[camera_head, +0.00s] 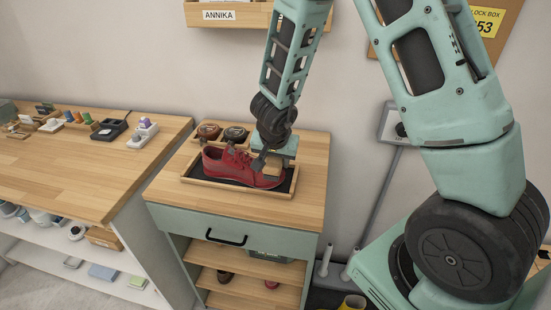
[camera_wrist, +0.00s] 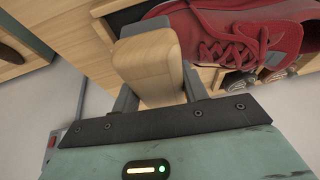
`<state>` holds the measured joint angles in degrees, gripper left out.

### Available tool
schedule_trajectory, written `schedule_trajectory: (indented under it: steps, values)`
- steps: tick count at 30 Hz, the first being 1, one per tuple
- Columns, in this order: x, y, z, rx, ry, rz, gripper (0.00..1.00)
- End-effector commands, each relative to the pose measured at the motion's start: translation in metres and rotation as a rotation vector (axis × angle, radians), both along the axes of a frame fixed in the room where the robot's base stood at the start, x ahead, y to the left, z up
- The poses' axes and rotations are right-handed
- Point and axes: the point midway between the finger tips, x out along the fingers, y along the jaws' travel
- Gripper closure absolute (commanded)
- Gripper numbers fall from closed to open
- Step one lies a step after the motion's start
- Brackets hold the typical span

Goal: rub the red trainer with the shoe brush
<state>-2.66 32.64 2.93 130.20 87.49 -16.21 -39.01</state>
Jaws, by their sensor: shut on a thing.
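The red trainer (camera_head: 238,167) sits in a shallow wooden tray with a dark base (camera_head: 289,179) on top of the small cabinet. My gripper (camera_head: 265,160) is over the toe end of the trainer and is shut on the wooden shoe brush (camera_head: 267,163). In the wrist view the brush's pale wooden handle (camera_wrist: 147,65) sits between the two fingers, right beside the red trainer (camera_wrist: 240,35) with its laces showing. The bristles are hidden, so I cannot tell whether they touch the shoe.
The cabinet (camera_head: 311,190) has a drawer with a black handle and shelves below. A long wooden bench (camera_head: 70,170) with small items stands at the left. The cabinet top's front edge is clear.

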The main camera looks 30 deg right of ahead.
Motion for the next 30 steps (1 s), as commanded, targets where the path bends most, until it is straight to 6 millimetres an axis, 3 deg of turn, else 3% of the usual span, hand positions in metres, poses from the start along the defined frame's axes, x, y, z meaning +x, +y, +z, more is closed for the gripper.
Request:
schedule_trajectory:
  steps: [8,22,30]
  values:
    - [0.003,-0.002,0.0,-0.001,-0.001,0.0,0.75]
    - [0.027,-0.028,0.001,0.0,0.001,-0.001,0.75]
    - [0.025,-0.025,-0.004,0.0,0.0,0.002,0.75]
